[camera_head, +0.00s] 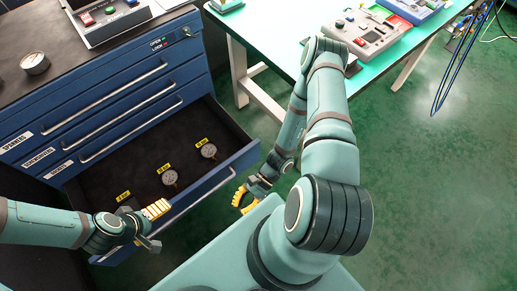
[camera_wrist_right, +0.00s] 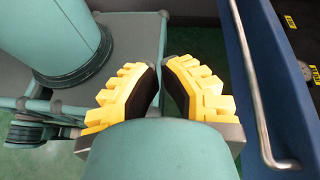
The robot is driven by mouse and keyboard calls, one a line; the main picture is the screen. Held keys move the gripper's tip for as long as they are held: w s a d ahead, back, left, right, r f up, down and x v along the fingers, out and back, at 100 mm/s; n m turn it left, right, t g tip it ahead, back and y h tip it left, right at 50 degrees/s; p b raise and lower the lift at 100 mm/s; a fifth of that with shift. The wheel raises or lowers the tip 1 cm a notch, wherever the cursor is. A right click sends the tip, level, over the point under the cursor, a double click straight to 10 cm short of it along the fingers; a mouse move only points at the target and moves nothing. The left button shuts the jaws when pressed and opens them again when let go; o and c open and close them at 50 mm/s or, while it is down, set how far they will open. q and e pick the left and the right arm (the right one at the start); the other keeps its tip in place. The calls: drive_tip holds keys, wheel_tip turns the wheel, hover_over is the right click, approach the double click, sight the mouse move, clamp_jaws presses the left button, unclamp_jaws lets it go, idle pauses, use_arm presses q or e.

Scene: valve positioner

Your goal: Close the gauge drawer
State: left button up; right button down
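The gauge drawer (camera_head: 215,178) is the lowest visible drawer of the blue cabinet and is pulled far out. Several round gauges with yellow tags stand on its dark floor, including one gauge (camera_head: 169,178) near the middle. My left gripper (camera_head: 147,224) is at the drawer's front edge towards its left end, with its yellow fingers apart; I cannot tell whether they touch the front. My right gripper (camera_head: 244,200) is outside the drawer near the right end of its front, empty, fingers apart. The right wrist view shows those fingers (camera_wrist_right: 161,90) beside the drawer's front handle (camera_wrist_right: 255,90).
Shut drawers with long handles (camera_head: 130,125) lie above the open one. The cabinet top holds a loose gauge (camera_head: 34,62) and a control box (camera_head: 110,15). A green-topped table (camera_head: 270,30) with devices stands to the right. Green floor (camera_head: 420,190) is free at the right.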

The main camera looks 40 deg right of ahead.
drive_tip(key=w+d+f+m+t+y, duration=0.1)
drive_tip(key=w+d+m+t, duration=0.2)
drive_tip(key=m+t, duration=0.45)
drive_tip(key=m+t+h+p, duration=0.2)
drive_tip(key=m+t+h, duration=1)
drive_tip(key=m+h, duration=0.15)
approach(255, 147)
use_arm(q)
drive_tip(key=shift+r+b, duration=0.1)
drive_tip(key=shift+b, duration=0.95)
use_arm(e)
drive_tip(key=shift+n+h, duration=0.3)
drive_tip(key=shift+h, duration=0.15)
drive_tip(key=w, duration=0.8)
drive_tip(key=shift+w+a+f, duration=0.1)
drive_tip(key=shift+a+f, duration=0.05)
drive_tip(key=shift+f, duration=0.1)
